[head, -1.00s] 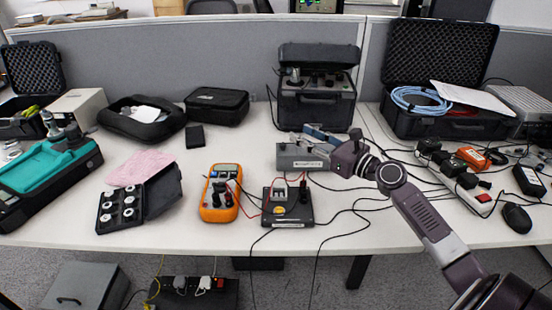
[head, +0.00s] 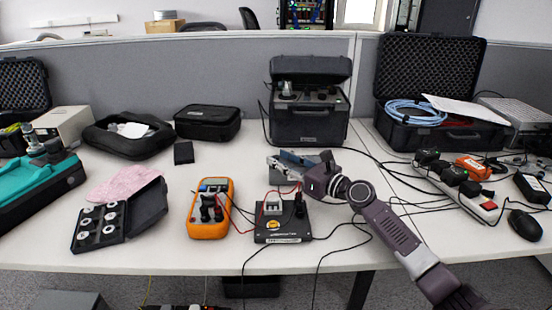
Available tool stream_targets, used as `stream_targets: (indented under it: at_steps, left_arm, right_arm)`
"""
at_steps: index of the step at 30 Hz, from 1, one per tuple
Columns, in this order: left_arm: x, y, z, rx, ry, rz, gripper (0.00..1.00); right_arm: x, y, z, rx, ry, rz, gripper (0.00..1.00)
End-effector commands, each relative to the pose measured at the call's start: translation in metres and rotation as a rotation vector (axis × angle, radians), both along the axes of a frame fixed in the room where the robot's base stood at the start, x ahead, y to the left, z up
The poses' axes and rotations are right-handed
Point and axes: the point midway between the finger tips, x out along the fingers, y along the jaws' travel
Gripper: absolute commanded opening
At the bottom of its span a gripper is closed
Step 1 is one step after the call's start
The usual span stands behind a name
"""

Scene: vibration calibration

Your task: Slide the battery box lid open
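A small grey box (head: 289,180), which looks like the battery box, sits on the white table in the head view, behind the black switch unit with the yellow button. My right gripper (head: 288,163) reaches in from the right and is over the box, hiding much of its top. A blue part and a grey part show near the fingertips. I cannot tell the lid from the gripper fingers, nor whether the fingers touch it or are closed. My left gripper is not in view.
The black switch unit (head: 283,224) with red wires is just in front. An orange multimeter (head: 210,221) is to the left. A large black case (head: 308,122) stands behind. Black cables run across the table at right, near a power strip (head: 468,196).

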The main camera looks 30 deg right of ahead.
Motion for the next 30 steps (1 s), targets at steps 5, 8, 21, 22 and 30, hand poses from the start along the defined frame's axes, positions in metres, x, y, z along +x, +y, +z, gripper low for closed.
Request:
stream_targets:
  at_steps: [5,8,21,22,30]
  left_arm:
    - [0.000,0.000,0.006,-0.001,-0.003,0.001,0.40]
    - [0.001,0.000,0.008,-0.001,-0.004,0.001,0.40]
    - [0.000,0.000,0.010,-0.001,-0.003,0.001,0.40]
    - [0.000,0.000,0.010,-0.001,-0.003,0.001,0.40]
    - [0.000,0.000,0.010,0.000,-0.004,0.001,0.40]
  right_arm:
    - [0.016,0.004,0.000,0.002,-0.001,0.000,0.34]
    - [0.020,0.004,0.000,0.001,-0.001,-0.001,0.34]
    - [0.022,0.005,0.000,0.001,0.000,0.000,0.23]
    - [0.022,0.005,0.000,0.001,0.000,0.000,0.19]
    - [0.022,0.005,0.000,0.001,0.000,0.000,0.00]
